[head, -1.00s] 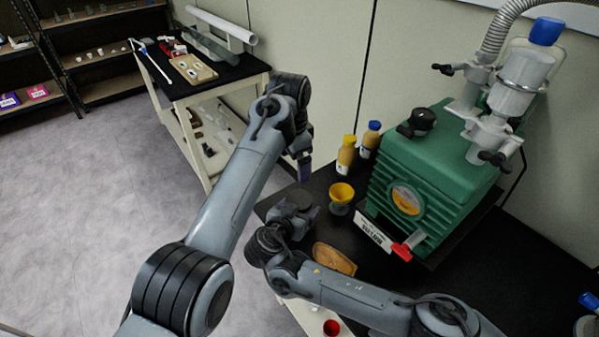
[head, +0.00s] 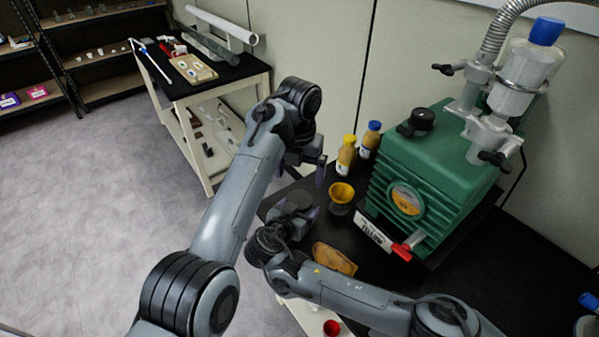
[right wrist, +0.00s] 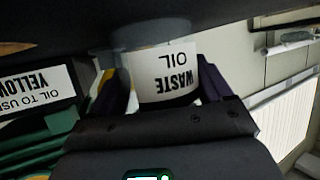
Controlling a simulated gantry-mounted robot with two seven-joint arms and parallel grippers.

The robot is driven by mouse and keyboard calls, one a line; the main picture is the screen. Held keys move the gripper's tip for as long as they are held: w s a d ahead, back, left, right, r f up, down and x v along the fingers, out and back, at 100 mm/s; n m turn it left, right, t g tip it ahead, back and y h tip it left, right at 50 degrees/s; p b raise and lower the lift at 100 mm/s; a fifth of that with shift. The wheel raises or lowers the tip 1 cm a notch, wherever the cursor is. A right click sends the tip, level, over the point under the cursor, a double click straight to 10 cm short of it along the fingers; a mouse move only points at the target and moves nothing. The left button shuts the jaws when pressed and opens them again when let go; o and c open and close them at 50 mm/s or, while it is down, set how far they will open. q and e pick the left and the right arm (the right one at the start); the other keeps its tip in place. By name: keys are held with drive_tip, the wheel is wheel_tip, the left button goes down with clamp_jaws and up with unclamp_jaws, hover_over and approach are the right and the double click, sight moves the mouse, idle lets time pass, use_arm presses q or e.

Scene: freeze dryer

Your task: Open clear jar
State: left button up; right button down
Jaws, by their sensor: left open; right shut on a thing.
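A jar with a white "WASTE OIL" label (right wrist: 166,72) sits between the purple fingers of my right gripper (right wrist: 163,85) in the right wrist view. The label reads upside down there. My right gripper (head: 300,211) is shut on this jar. In the head view I cannot make out the jar clearly at the gripper, and its lid is not clear in either view.
A yellow funnel-shaped cup (head: 342,192) stands just right of the grippers. A green pump (head: 430,180) fills the right of the black table. A tan object (head: 334,259) and a red cup (head: 331,327) are in front.

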sight(300, 199)
use_arm(q)
drive_tip(key=shift+s+m, duration=0.15)
drive_tip(key=shift+m, duration=0.75)
drive_tip(key=shift+f+m, duration=0.3)
drive_tip(key=shift+f, duration=3.75)
drive_tip(key=shift+c, duration=0.2)
drive_tip(key=c, duration=1.1)
drive_tip(key=n, duration=0.6)
drive_tip(key=shift+n, duration=0.3)
